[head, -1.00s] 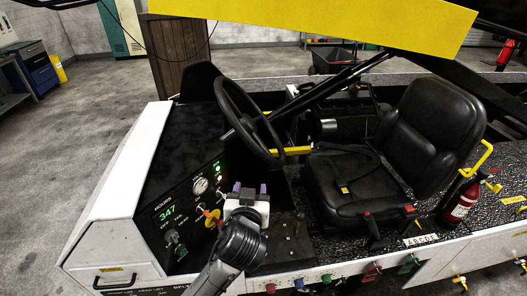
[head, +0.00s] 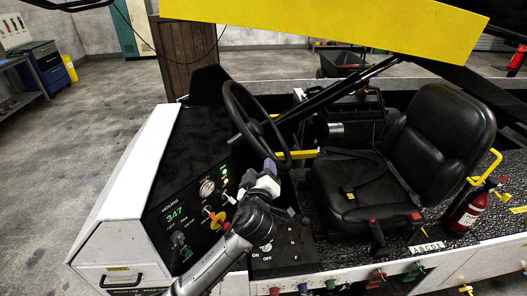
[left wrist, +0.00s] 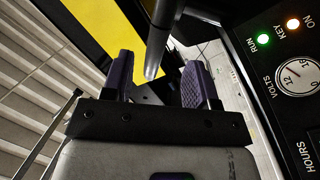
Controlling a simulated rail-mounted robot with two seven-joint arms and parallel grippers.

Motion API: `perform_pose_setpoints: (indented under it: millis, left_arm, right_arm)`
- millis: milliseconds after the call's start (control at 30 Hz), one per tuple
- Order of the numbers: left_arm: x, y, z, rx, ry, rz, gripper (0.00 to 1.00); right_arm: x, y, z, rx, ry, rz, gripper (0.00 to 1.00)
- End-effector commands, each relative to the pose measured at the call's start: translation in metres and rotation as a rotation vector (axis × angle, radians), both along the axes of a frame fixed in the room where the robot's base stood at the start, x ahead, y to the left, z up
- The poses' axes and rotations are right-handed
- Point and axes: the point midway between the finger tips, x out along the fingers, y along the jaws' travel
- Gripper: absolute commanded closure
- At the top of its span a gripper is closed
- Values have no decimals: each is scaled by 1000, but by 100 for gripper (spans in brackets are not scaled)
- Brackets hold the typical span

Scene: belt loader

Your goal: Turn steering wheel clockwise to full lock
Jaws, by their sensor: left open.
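The black steering wheel (head: 228,102) stands tilted over the dash, in front of the seat. My left gripper (head: 270,167), with purple finger pads, is open just below the wheel's lower rim in the head view. In the left wrist view, the open fingers (left wrist: 158,78) point toward a dark bar that shows between and beyond them. I cannot tell whether that bar is the wheel rim or a part behind it, nor whether the fingers touch the wheel. My right gripper is in neither view.
The instrument panel (head: 175,214) with a volts gauge (head: 207,188) lies left of my left arm. A black seat (head: 425,140) stands right of the wheel. A yellow bar (head: 296,154) runs beside the wheel, and a large yellow panel (head: 330,28) hangs above.

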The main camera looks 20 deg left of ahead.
Motion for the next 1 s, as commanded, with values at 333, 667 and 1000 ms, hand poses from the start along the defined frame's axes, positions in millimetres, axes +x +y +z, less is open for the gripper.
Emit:
perform_pose_setpoints:
  millis: [333,667,1000]
  left_arm:
    - [55,16,1,3,1,1,47]
    - [76,22,0,2,1,-1,47]
    - [77,22,0,1,1,-1,47]
  right_arm:
    - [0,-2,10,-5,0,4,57]
    - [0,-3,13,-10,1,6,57]
    - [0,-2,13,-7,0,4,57]
